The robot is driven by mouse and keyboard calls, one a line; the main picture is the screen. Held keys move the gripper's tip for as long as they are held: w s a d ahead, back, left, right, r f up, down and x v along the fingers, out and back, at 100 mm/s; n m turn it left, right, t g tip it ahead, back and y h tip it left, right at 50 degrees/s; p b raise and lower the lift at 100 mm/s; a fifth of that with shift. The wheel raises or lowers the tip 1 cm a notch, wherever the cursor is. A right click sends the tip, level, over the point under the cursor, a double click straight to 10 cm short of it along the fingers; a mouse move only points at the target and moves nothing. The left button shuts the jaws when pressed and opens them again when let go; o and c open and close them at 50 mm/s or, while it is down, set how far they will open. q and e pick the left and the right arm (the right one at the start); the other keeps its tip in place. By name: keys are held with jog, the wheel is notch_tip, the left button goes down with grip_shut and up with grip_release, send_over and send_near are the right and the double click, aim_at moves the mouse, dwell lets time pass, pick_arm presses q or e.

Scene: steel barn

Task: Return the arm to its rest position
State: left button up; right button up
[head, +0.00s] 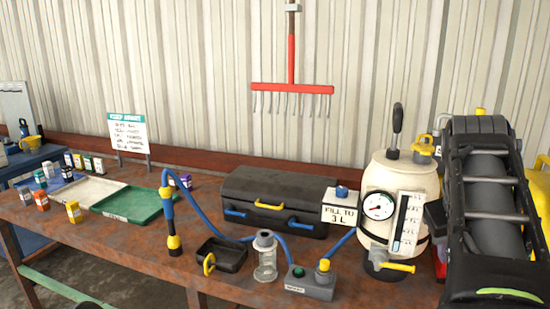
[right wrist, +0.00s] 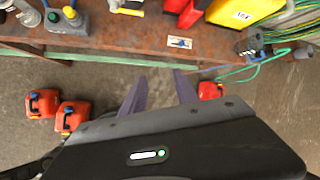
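My right arm (head: 487,205) stands raised and close at the right side of the head view, covering part of the bench's right end; its fingers do not show there. In the right wrist view my right gripper (right wrist: 157,90) has two purple fingers spread apart, with nothing between them. The fingers point toward the bench's front edge, over the floor.
The rusty bench (head: 130,255) carries a cream tank (head: 393,195), a black toolbox (head: 275,200), a blue hose wand (head: 170,220), a green tray (head: 130,204) and small boxes. Red cans (right wrist: 43,103) stand on the floor. A yellow-and-red item (right wrist: 240,12) lies at the bench's right.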

jog(key=w+d+f+n+t+h, duration=0.1)
jog(key=w+d+f+n+t, duration=0.15)
jog(key=d+n, duration=0.5)
jog(key=w+d+f+n+t, duration=0.1)
jog(key=d+f+n+t, duration=0.15)
jog(key=d+n, duration=0.5)
notch_tip(320, 180, down, 24)
jog(key=w+a+n+y, duration=0.1)
jog(key=w+n+y, duration=0.2)
jog(key=n, duration=0.4)
jog(key=s+a+f+n+g+y, duration=0.1)
jog(key=s+a+f+n+y, duration=0.15)
jog(key=a+f, duration=0.7)
jog(key=s+a+f+n+g+y, duration=0.1)
jog(key=s+a+f+n+g, duration=0.2)
jog(key=a+f, duration=0.6)
jog(key=s+a+f+n+g+y, duration=0.1)
jog(key=s+a+f+n+g, duration=0.1)
jog(key=s+a+f, duration=0.4)
jog(key=s+a+f+n+g+y, duration=0.1)
jog(key=s+a+f+n, duration=0.3)
jog(key=s+a, duration=0.9)
notch_tip(320, 180, down, 2)
jog(key=shift+s+f+n+g+y, duration=0.25)
jog(key=shift+s+n+g+y, duration=0.1)
jog(key=shift+g, duration=0.55)
